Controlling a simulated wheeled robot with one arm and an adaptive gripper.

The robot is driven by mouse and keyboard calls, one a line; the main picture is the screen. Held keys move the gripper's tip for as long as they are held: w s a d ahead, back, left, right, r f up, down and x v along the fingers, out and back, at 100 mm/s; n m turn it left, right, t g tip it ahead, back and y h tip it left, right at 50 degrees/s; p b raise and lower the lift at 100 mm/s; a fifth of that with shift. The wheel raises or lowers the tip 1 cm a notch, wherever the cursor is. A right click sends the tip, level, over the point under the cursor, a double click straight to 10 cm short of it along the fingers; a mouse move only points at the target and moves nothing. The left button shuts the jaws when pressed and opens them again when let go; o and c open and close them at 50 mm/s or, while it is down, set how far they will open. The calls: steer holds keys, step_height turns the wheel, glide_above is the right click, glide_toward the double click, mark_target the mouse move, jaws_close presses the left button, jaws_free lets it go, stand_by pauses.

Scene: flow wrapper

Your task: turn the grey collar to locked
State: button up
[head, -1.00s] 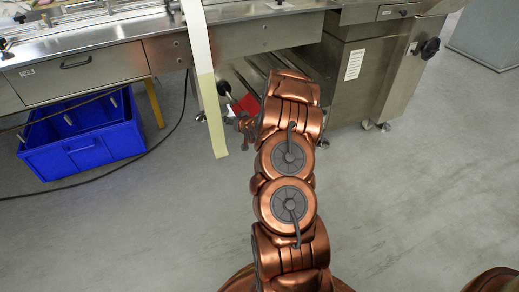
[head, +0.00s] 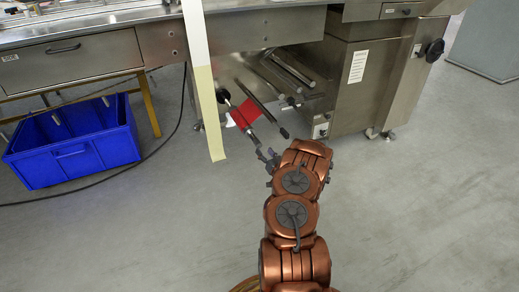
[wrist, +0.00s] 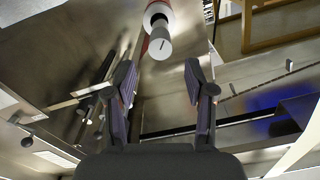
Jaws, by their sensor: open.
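The grey collar (wrist: 160,46) is a short round cylinder at the near end of a spindle, in the upper middle of the wrist view, with a dark line on its end face. Behind it is a red-and-white roll (wrist: 157,15). In the head view the red roll (head: 246,113) sits on the spindle under the machine; the collar is too small to make out clearly there. My gripper (wrist: 160,88) is open and empty, its fingers either side of the collar's line but short of it. In the head view my gripper (head: 268,158) is just below and right of the roll.
A second dark bar (head: 262,108) runs beside the spindle on the right. A blue crate (head: 72,152) sits on the floor further left. A steel cabinet (head: 365,75) is to the right. The floor in front is open.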

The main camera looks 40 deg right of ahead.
mark_target(259, 145)
steer(key=shift+b+x, duration=1.15)
steer(key=shift+x, duration=1.75)
steer(key=shift+c, duration=0.3)
jaws_close()
